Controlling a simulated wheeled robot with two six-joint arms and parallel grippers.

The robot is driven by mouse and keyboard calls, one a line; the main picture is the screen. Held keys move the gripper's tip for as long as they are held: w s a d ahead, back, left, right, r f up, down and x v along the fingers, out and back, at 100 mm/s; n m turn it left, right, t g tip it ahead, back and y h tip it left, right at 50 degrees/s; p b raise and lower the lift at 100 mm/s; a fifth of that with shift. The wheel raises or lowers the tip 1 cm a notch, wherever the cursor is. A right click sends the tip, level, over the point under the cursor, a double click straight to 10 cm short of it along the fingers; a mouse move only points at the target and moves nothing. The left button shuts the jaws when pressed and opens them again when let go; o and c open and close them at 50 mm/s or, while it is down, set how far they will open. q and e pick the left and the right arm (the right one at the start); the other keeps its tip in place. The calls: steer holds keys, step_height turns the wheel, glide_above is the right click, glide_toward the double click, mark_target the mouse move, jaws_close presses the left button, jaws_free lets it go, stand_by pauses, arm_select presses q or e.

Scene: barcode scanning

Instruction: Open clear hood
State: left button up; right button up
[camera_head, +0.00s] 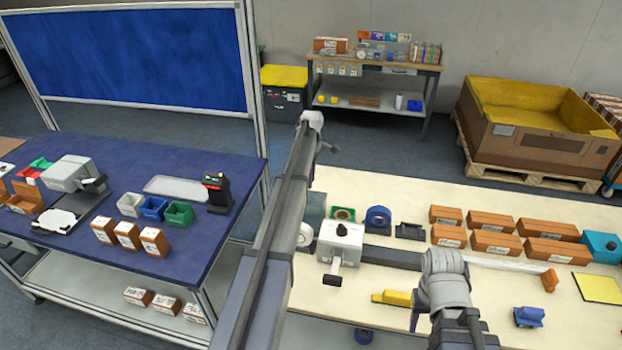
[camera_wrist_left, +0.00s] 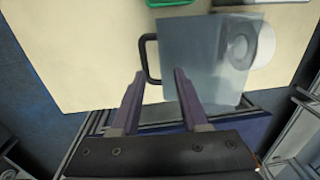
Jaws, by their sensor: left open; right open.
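The clear hood (camera_wrist_left: 195,85) is a see-through grey box with a black handle (camera_wrist_left: 142,62) on its left side in the left wrist view. It sits at the pale table's edge. A round white part shows through and beside it. In the head view a bluish see-through piece (camera_head: 315,204), apparently the hood, is partly hidden by my left arm. My left gripper (camera_wrist_left: 157,85) is open, its two fingers on either side of the handle's lower part; I cannot tell whether they touch it. My right arm is at the lower right of the head view, but its gripper cannot be made out.
The pale table (camera_head: 400,290) holds a white device (camera_head: 340,242), brown boxes (camera_head: 490,243), a teal box (camera_head: 601,246) and a yellow pad (camera_head: 597,287). A blue table (camera_head: 150,255) with several items stands to the left.

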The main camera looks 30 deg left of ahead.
arm_select(q)
step_height(320, 180, up, 8)
steer(key=p, duration=0.7)
steer(key=shift+w+f, duration=0.25)
steer(key=shift+w, duration=0.05)
steer(key=s+d+f+m+b, duration=0.2)
steer(key=s+d+m, duration=0.2)
steer(key=d, duration=0.4)
steer(key=s+d+f+m+b, duration=0.2)
steer(key=s+d+m, duration=0.2)
steer(key=s+d, duration=0.3)
steer(key=s+d+f+m+b, duration=0.2)
steer(key=s+d, duration=0.4)
steer(key=d, duration=0.3)
steer(key=shift+f+m+y, duration=0.1)
steer(key=shift+m+y, duration=0.3)
steer(key=shift+m, duration=0.5)
steer(key=s+d+f+m+b, duration=0.2)
steer(key=s+d+m, duration=0.3)
steer(key=s, duration=0.5)
steer(key=s+d+f+m+b, duration=0.2)
steer(key=s+d+m, duration=0.4)
steer(key=s, duration=0.4)
steer(key=shift+d+f+m+t+y+b, duration=0.15)
steer(key=shift+f+m+t+y+b, duration=0.2)
steer(key=shift+m, duration=0.45)
